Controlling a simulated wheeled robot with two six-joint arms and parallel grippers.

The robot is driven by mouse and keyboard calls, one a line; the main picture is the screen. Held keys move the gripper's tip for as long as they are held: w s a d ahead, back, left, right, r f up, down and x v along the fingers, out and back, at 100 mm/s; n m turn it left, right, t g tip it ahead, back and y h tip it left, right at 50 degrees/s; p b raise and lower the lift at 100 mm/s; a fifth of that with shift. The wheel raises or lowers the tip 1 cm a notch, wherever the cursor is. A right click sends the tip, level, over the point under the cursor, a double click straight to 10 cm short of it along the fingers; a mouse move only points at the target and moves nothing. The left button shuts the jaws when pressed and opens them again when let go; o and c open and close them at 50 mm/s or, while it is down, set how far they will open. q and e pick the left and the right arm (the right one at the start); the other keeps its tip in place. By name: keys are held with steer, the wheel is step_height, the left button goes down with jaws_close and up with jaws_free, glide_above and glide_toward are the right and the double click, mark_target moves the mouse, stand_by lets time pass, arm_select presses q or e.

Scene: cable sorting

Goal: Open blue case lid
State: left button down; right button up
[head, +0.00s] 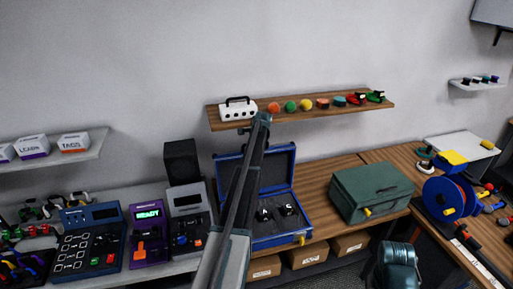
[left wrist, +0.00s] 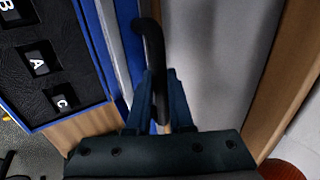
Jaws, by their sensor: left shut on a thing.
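The blue case (head: 268,243) stands on the bench with its lid (head: 277,168) raised steeply, showing a dark interior. My left gripper (head: 262,117) is up at the lid's top edge, below the shelf. In the left wrist view, the gripper (left wrist: 155,105) is shut on a black curved handle (left wrist: 152,42) beside the blue lid edge. Slots lettered A, B and C show at the left there. My right gripper is not in view.
A wooden shelf (head: 325,113) with a white box (head: 238,110) and coloured pieces hangs close above the lid. A green box (head: 372,191) stands right of the case. Devices (head: 187,218) stand close on its left. A blue cable reel (head: 450,197) is farther right.

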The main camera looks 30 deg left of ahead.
arm_select(q)
steer(key=shift+w+a+f, duration=0.1)
steer(key=shift+w+a, duration=0.3)
steer(key=shift+a, duration=0.15)
steer(key=c, duration=0.8)
jaws_free()
steer(key=shift+s+d, duration=0.1)
steer(key=shift+d+r, duration=0.1)
steer(key=shift+r, duration=0.1)
